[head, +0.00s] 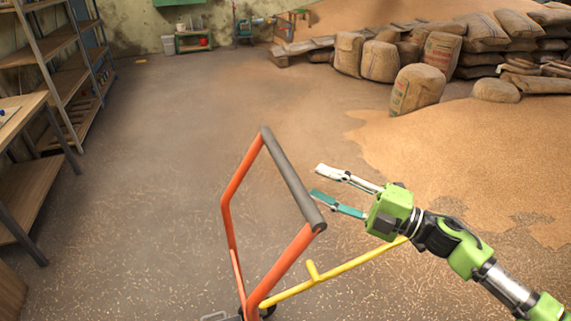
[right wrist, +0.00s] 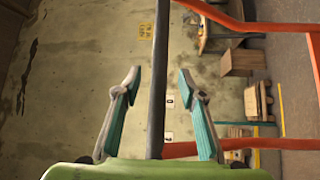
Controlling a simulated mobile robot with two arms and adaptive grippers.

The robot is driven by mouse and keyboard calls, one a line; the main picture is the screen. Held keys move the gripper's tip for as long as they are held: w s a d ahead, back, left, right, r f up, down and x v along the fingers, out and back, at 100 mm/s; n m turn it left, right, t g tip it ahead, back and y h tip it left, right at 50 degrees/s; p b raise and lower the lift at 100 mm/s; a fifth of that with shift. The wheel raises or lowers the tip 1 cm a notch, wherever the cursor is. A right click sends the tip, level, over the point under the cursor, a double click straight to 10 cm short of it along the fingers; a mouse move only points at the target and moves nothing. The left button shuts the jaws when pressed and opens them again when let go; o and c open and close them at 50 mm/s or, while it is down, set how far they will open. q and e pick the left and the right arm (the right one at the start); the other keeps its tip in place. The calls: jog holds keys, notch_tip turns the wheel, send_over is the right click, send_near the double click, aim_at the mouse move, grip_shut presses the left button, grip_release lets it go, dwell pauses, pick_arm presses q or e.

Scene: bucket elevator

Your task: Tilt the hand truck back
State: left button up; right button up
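The hand truck stands in front of me with an orange tube frame (head: 232,203) and a dark grey grip bar (head: 288,178) across its top. Its lower end is cut off at the bottom edge. My right gripper (head: 316,181) is open and empty, just right of the grip bar, fingers pointing at it. A small gap shows between fingertips and bar. In the right wrist view the grip bar (right wrist: 160,60) runs lengthwise between the two open fingers (right wrist: 157,75), with orange tubes (right wrist: 275,27) at right. My left gripper is not in view.
A yellow bar (head: 345,267) runs from the truck's foot under my right arm. Grain (head: 470,150) spreads on the floor at right, with stacked sacks (head: 440,55) behind. Shelves (head: 50,60) and a workbench (head: 20,125) line the left. The middle floor is clear.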

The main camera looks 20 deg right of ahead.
aim_at(286, 169)
jog(key=p+x, duration=0.3)
jog(key=x, duration=0.5)
jog(key=shift+r, duration=0.15)
jog(key=shift+x, duration=0.8)
grip_shut()
